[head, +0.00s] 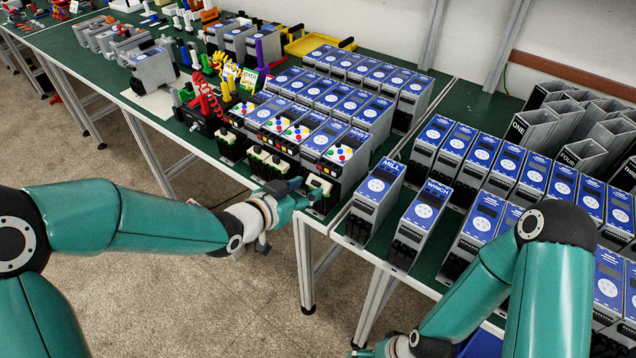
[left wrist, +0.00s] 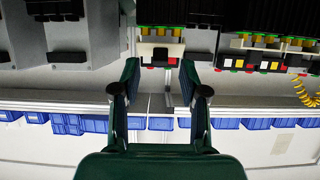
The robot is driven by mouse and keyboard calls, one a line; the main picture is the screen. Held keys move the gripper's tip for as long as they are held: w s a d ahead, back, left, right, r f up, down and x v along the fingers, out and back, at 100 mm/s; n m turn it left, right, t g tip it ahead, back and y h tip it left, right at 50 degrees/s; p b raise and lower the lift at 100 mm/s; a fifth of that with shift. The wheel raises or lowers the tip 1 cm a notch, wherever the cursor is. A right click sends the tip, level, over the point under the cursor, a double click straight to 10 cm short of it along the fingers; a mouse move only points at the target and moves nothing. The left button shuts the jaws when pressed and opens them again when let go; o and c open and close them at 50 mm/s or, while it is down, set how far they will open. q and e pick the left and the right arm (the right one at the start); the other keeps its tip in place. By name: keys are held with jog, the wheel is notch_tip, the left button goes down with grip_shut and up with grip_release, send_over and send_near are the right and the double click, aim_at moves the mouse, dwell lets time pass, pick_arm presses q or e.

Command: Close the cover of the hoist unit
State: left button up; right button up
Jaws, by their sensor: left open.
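The unit I take for the hoist unit (head: 345,150) stands at the front right corner of the left table. I cannot make out the cover's position. My right gripper (head: 366,350) is at the bottom edge, mostly hidden.
Similar units stand in rows behind and left. The MILL (head: 376,190) and WINCH (head: 424,214) units stand close by on the right table (head: 350,243). Grey bins (head: 548,124) stand at the far right. Floor (head: 190,275) is open in front of the left table.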

aim_at(317, 183)
pick_arm(q)
jog(key=shift+x, duration=1.35)
jog(key=shift+c, duration=0.2)
